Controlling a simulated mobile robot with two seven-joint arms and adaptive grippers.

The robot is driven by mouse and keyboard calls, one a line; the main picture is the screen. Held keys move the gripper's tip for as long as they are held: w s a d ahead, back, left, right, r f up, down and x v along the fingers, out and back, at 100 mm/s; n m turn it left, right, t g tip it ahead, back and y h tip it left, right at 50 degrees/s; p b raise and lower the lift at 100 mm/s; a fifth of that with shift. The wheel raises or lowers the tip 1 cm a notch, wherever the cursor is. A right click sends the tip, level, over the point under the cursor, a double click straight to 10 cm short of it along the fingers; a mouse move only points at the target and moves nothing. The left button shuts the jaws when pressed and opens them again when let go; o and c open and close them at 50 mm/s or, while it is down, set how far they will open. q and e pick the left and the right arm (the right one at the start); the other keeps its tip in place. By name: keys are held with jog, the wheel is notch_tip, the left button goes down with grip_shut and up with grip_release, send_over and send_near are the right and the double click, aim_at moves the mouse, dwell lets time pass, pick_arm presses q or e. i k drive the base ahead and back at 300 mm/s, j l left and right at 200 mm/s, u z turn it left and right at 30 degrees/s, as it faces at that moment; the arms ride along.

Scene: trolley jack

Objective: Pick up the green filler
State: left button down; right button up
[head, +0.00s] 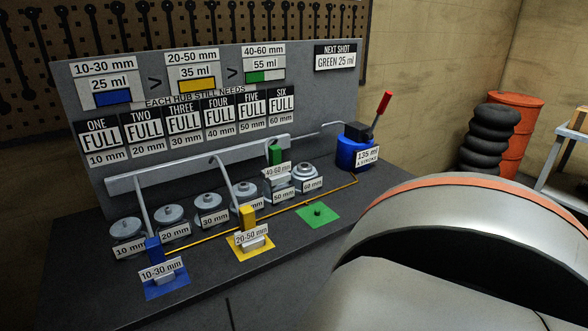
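The green filler (275,154) is an upright green block with a white "40-60 mm" label. It stands at the back of the bench, at or on the hub labelled 50 mm (283,189); the exact contact is hard to tell. The yellow filler (247,217), labelled 20-50 mm, stands on a yellow pad, and the blue filler (154,249), labelled 10-30 mm, on a blue pad. Neither of my grippers is in view.
Several grey hubs, such as the 30 mm hub (209,204), line the bench (90,290). A blue pump (350,152) with a red-tipped lever stands back right. The panel's sign (335,58) reads "NEXT SHOT GREEN 25 ml". The lower right is blocked.

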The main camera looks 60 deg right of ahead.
aim_at(277, 173)
jog(key=z, duration=1.75)
jog(key=l, duration=0.4)
jog(key=i+l, duration=0.15)
jog(key=l, duration=0.25)
